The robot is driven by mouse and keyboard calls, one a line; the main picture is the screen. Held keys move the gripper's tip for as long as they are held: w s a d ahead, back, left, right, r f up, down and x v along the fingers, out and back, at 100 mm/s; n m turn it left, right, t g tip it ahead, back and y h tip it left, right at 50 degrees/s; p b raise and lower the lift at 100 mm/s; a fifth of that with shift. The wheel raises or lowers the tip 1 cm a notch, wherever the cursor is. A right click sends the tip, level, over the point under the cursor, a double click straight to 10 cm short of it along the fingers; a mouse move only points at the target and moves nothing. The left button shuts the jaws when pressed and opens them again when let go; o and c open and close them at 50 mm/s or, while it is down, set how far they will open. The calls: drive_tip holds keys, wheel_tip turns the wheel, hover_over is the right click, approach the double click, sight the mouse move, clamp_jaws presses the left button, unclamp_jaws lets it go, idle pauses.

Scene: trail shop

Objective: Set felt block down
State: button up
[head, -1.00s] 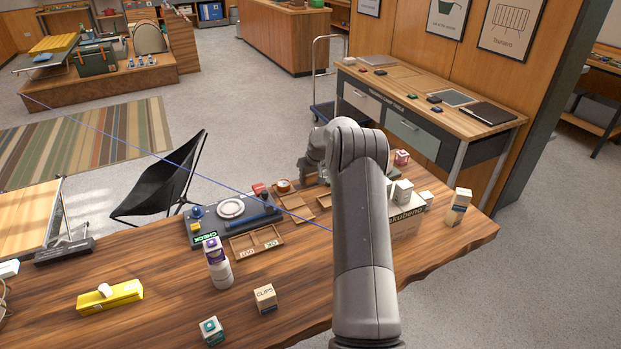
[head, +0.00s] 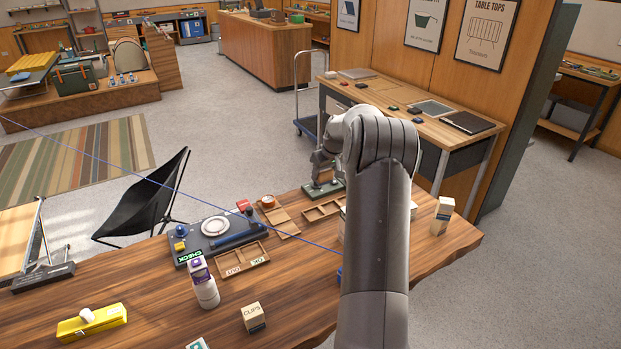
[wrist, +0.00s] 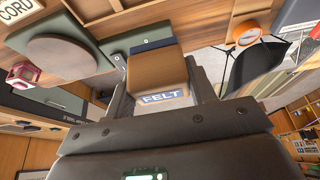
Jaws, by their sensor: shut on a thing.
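The felt block (wrist: 160,72) is tan-brown with a dark blue band and a white "FELT" label. In the wrist view it sits between the two fingers of my gripper (wrist: 163,92), which is shut on it. A grey-green plate with a round pad (wrist: 62,57) lies beyond the block, to the left in that view. I cannot tell whether the block touches anything below. In the head view my gripper (head: 322,170) is near the far edge of the wooden table, partly behind my arm; the block cannot be made out there.
A stacked box (head: 442,215) stands at the right edge. My arm hides the middle right.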

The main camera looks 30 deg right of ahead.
drive_tip(key=shift+s+a+r, duration=0.15)
drive_tip(key=shift+s+r, duration=0.05)
drive_tip(key=shift+s, duration=0.15)
drive_tip(key=s+a+f, duration=0.1)
drive_tip(key=a, duration=0.1)
drive_tip(key=s+a+f, duration=0.1)
drive_tip(key=f, duration=0.1)
drive_tip(key=s+a+f, duration=0.1)
drive_tip(key=a+f, duration=0.1)
drive_tip(key=shift+a+f, duration=0.15)
drive_tip(key=shift+a, duration=0.2)
drive_tip(key=shift+f, duration=2.35)
drive_tip(key=shift+f, duration=0.1)
drive_tip(key=o, duration=1)
